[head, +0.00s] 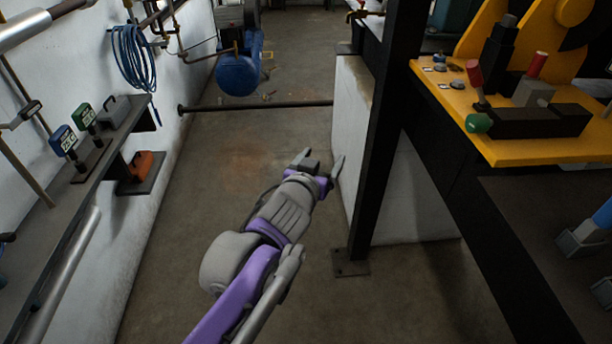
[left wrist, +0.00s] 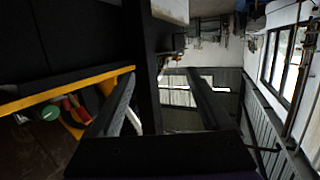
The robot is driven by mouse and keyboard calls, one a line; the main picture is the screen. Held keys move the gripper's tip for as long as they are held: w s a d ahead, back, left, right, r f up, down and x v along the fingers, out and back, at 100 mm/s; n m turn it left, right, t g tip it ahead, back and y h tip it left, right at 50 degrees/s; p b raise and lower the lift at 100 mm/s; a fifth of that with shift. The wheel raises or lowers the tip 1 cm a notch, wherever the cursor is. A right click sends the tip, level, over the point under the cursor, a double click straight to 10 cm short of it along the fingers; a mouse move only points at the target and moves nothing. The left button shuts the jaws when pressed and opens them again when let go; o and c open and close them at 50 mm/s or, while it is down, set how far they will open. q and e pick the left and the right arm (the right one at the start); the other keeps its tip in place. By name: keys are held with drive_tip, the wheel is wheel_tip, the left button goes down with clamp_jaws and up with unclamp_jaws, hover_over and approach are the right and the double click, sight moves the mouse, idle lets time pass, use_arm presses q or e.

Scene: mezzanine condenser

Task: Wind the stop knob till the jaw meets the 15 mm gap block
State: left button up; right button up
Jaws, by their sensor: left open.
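A fixture with a black base (head: 540,121) stands on a yellow bench top (head: 520,152) at the right of the head view. A green knob (head: 478,123) sits on the base's left end; it also shows in the left wrist view (left wrist: 48,113). A red-tipped lever (head: 474,74), a grey block (head: 532,92) and a red cylinder (head: 537,64) are above the base. I cannot tell which part is the jaw or the gap block. My left gripper (head: 322,166) is open and empty over the floor, well left of the fixture.
A black post (head: 378,150) and a white low wall (head: 400,190) stand between my left gripper and the yellow bench. A shelf (head: 75,200) with green and blue displays runs along the left wall. A blue tank (head: 238,75) is farther back. The aisle floor is clear.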

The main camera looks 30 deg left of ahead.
use_arm(q)
drive_tip(key=shift+g, duration=0.7)
drive_tip(key=s+f, duration=0.3)
drive_tip(key=shift+a+f, duration=0.2)
use_arm(e)
drive_tip(key=shift+s+a+r, duration=0.2)
drive_tip(key=shift+a+r, duration=0.15)
